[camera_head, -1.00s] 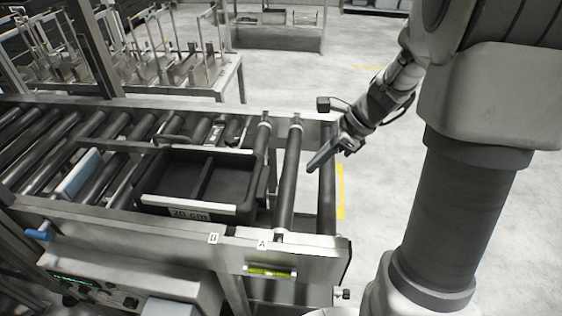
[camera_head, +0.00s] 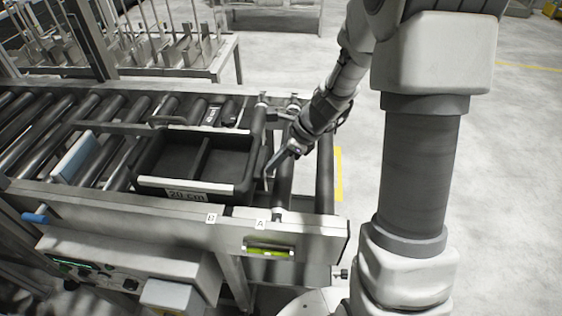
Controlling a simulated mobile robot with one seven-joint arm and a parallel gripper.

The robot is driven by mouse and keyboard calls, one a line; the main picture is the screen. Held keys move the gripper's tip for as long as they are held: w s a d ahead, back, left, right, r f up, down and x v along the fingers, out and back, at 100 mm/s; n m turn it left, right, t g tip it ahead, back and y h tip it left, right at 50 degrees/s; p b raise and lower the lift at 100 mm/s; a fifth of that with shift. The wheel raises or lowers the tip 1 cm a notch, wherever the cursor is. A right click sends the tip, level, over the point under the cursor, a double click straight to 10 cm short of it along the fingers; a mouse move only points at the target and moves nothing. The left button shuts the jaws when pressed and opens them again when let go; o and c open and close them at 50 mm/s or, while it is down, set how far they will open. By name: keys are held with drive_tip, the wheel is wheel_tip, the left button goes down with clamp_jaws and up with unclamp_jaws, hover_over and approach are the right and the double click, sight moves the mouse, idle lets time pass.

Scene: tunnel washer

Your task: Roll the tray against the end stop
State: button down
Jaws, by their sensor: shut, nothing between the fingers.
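The tray (camera_head: 226,188) is a black, two-compartment box with a light strip along its front rim and a "20 cm" label. It sits level on the roller conveyor and looks empty. My gripper (camera_head: 269,171) is shut and empty, pointing down-left just beside the tray's right wall. I cannot tell whether its fingertips touch the tray. An upright pale-blue plate (camera_head: 75,158) stands across the rollers left of the tray, with a gap between them. It may be the end stop, but no label shows this.
Bare rollers (camera_head: 112,172) lie between the plate and the tray. A metal side rail (camera_head: 140,222) with marks A and B and a green level vial (camera_head: 268,252) runs along the front. A blue-handled lever (camera_head: 34,218) sticks out at front left. A rack stands behind.

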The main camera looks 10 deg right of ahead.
drive_tip(key=p, duration=0.7)
approach(177, 165)
drive_tip(key=x, duration=0.4)
drive_tip(key=shift+d+f, duration=0.1)
drive_tip(key=shift+f, duration=0.3)
drive_tip(key=shift+w+a+f, duration=0.1)
drive_tip(key=shift+a, duration=0.35)
